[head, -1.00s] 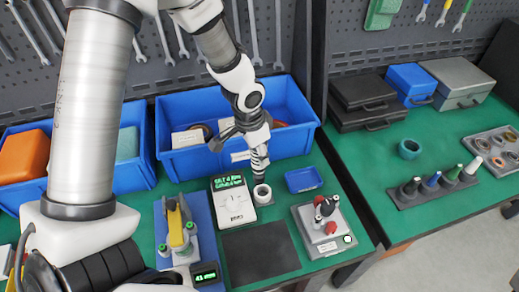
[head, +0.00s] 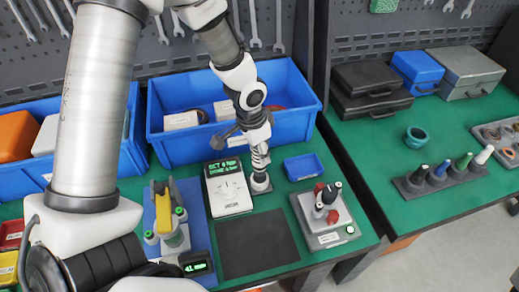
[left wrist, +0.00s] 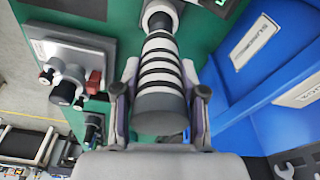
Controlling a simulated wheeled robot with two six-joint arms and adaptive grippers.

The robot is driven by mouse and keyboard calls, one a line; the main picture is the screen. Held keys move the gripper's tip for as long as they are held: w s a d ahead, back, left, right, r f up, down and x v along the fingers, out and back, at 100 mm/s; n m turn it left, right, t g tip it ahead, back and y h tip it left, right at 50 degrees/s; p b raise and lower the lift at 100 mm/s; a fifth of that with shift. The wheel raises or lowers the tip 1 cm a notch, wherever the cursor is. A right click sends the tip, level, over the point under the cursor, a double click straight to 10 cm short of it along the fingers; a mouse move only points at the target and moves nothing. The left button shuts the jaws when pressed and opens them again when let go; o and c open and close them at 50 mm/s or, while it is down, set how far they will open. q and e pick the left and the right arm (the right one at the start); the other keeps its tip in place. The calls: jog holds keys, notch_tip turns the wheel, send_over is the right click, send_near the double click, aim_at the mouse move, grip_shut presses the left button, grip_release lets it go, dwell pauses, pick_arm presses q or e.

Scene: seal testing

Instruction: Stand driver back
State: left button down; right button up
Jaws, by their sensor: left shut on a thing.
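The driver (head: 260,157), a dark cylinder with pale bands, is upright in my left gripper (head: 252,136). In the left wrist view the two fingers (left wrist: 160,108) are shut on either side of the driver's banded body (left wrist: 160,75). Its lower end is at a small round light stand (head: 261,187), which also shows in the left wrist view (left wrist: 172,8). The driver's end appears to be inside the stand's opening; how deep, I cannot tell. My right gripper is not in view.
A white tester with a green display (head: 229,190) stands close left of the stand. A small blue tray (head: 304,167) is to its right, a grey fixture (head: 325,216) at front right. A large blue bin (head: 180,143) is behind. A dark mat (head: 255,245) lies bare in front.

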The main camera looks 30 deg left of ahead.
pick_arm(q)
jog(key=shift+w+f, duration=0.1)
jog(key=shift+f+b, duration=0.3)
jog(key=shift+b, duration=0.05)
jog(key=c, duration=0.6)
grip_release()
jog(key=shift+r+p, duration=2.4)
jog(key=shift+r, duration=0.2)
jog(key=shift+f, duration=0.1)
